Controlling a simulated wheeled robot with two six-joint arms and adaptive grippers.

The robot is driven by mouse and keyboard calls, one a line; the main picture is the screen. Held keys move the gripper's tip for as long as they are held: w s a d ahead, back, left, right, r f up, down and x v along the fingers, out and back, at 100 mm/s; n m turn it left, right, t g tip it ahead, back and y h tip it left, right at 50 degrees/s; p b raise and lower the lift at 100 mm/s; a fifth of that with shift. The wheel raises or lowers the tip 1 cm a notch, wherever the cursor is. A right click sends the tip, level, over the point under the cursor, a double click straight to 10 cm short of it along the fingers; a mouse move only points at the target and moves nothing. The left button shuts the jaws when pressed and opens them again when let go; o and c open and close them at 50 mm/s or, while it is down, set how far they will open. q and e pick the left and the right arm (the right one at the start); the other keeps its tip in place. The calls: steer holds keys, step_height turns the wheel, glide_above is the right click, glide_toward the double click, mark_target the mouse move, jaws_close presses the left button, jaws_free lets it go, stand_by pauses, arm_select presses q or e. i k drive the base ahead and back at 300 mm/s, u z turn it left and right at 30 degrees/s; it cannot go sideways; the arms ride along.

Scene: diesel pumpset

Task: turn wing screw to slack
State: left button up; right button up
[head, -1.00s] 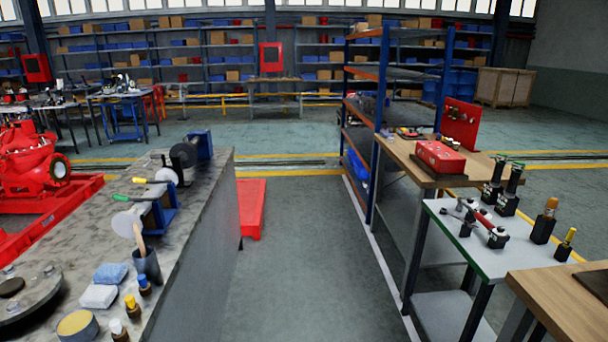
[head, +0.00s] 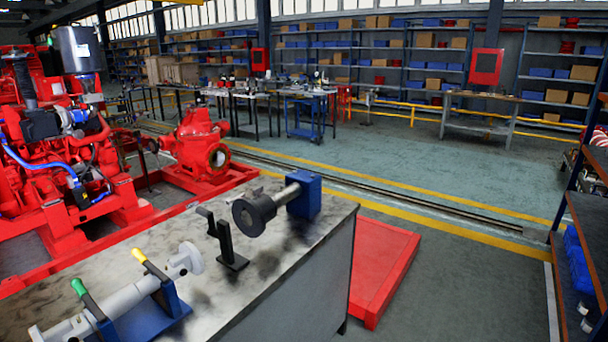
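I cannot make out a wing screw for certain. On the grey bench (head: 262,275), a small black stand (head: 228,245) stands upright, with a dark bar-like piece at its top. Behind it to the right, a black disc (head: 254,212) sits on a grey shaft that runs into a blue block (head: 304,194). In front to the left, a grey cylindrical part (head: 125,300) lies in a blue cradle (head: 150,318) under a yellow-tipped handle (head: 150,264) and a green-tipped handle (head: 88,298). Neither of my grippers is in view.
A red pump (head: 200,145) and a red engine (head: 60,150) stand on a red frame left of the bench. A red low platform (head: 378,265) lies at the bench's right end. A blue-post rack (head: 582,230) stands far right. Open floor lies between.

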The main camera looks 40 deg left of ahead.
mark_target(256, 191)
steer(key=i, duration=1.2)
steer(key=u, duration=1.6)
